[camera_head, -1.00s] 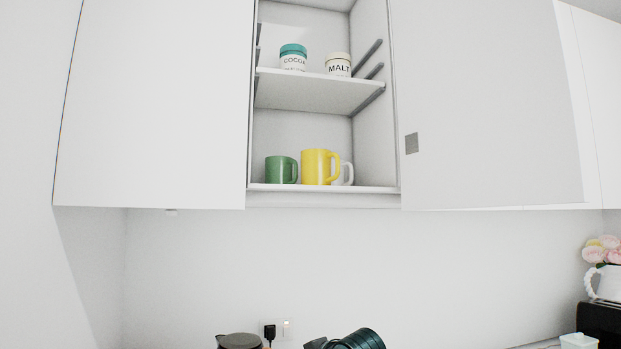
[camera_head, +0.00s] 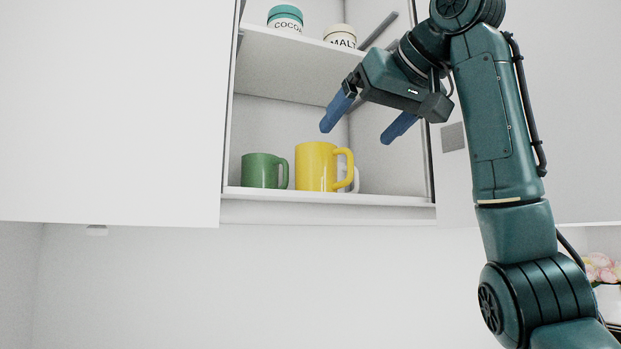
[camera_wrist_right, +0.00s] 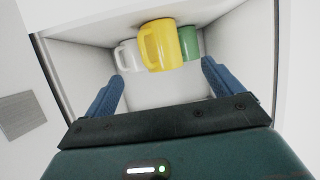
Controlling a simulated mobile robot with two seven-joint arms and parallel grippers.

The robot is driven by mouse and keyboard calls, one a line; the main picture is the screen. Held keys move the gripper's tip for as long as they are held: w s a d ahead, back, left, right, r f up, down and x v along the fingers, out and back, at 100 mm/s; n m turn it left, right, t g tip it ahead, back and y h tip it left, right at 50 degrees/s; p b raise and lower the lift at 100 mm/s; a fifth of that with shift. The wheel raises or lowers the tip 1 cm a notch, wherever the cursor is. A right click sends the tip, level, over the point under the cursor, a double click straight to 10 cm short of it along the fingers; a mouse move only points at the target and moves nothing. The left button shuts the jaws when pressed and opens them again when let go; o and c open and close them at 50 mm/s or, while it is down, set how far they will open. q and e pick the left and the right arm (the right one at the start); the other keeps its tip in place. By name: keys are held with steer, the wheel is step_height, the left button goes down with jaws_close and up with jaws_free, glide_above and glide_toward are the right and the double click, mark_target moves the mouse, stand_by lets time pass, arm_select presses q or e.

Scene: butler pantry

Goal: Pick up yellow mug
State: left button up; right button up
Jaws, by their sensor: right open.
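The yellow mug (camera_head: 316,167) stands upright on the lower shelf of the open cabinet, its handle to the right. A green mug (camera_head: 262,170) stands to its left and a white mug (camera_head: 347,178) is partly hidden behind its handle. My right gripper (camera_head: 364,134) is open and empty, in front of the cabinet opening and slightly above and right of the yellow mug. In the right wrist view the yellow mug (camera_wrist_right: 164,46) lies ahead between the two blue fingers (camera_wrist_right: 160,86), with a gap between. My left gripper is not in view.
The lower shelf edge (camera_head: 330,196) runs below the mugs. The upper shelf (camera_head: 285,65) holds the cocoa jar (camera_head: 285,19) and the malt jar (camera_head: 340,37). Cabinet doors flank the opening; the right one (camera_head: 580,110) is behind my arm. Flowers (camera_head: 602,268) show at lower right.

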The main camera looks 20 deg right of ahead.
mark_target(327, 164)
steer(key=p+x, duration=0.2)
steer(key=x, duration=0.4)
steer(key=shift+w, duration=0.1)
steer(key=shift+w+f, duration=0.15)
steer(key=shift+w, duration=0.1)
steer(key=p+x, duration=0.2)
steer(key=x, duration=0.2)
steer(key=shift+w, duration=0.2)
steer(key=shift+w+f, duration=0.1)
steer(key=shift+w, duration=0.35)
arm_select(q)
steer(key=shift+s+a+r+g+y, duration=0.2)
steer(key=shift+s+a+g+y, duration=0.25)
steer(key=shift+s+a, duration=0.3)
arm_select(e)
steer(key=c, duration=1.3)
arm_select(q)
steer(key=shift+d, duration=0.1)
